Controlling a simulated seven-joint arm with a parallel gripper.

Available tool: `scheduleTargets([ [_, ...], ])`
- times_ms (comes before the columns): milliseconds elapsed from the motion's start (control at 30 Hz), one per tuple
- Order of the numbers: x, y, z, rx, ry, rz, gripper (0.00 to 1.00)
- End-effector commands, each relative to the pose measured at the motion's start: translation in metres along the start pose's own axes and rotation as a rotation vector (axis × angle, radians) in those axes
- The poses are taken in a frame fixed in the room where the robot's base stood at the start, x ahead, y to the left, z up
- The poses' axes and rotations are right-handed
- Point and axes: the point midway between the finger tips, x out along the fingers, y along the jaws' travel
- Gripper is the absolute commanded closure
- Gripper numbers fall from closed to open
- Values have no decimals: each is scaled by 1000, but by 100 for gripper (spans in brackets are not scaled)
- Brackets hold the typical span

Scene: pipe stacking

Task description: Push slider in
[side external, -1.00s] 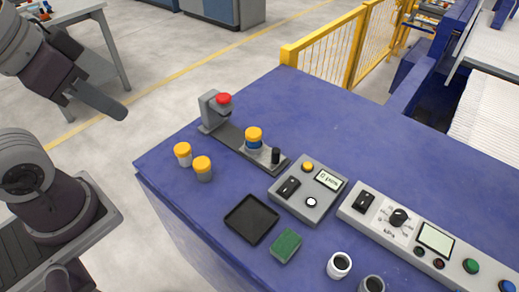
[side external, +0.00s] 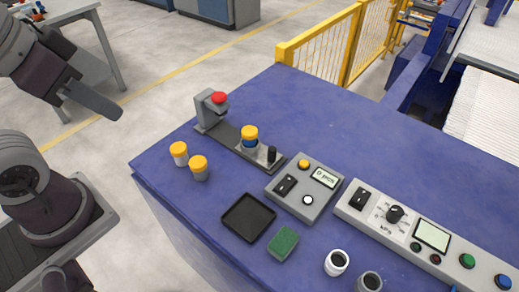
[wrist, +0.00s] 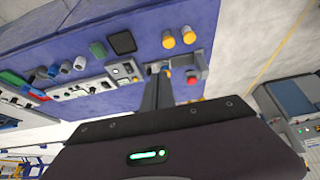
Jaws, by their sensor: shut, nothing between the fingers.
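A grey press fixture with a red button (side external: 218,98) stands at the far left part of the blue table. A dark rail runs from it toward the front right. The slider is apart from the press. My gripper (side external: 114,113) is shut and empty, raised at the left, off the table edge. In the wrist view my gripper (wrist: 158,72) partly hides the rail and slider; the red button (wrist: 193,80) shows beside it.
Two yellow-topped pipes (side external: 179,153) (side external: 199,167) stand left of the rail. A black tray (side external: 249,217), a green block (side external: 283,243), a small control box (side external: 305,187) and a long control panel (side external: 425,237) lie in front and right. The table's back middle is clear.

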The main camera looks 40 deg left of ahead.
Motion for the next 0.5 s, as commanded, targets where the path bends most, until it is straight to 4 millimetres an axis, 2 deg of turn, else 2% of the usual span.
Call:
scheduleTargets([
  [33,0,0,0,0,0,0,94],
  [133,2,1,-13,-8,-21,5,74],
  [200,9,4,-40,-23,-64,14,61],
  [267,23,10,-72,-42,-112,22,57],
  [300,38,14,-95,-58,-146,24,57],
  [367,67,21,-125,-80,-197,26,57],
  [400,90,27,-142,-96,-231,24,57],
  [467,130,36,-163,-116,-280,19,57],
  [500,160,43,-174,-129,-312,14,57],
])
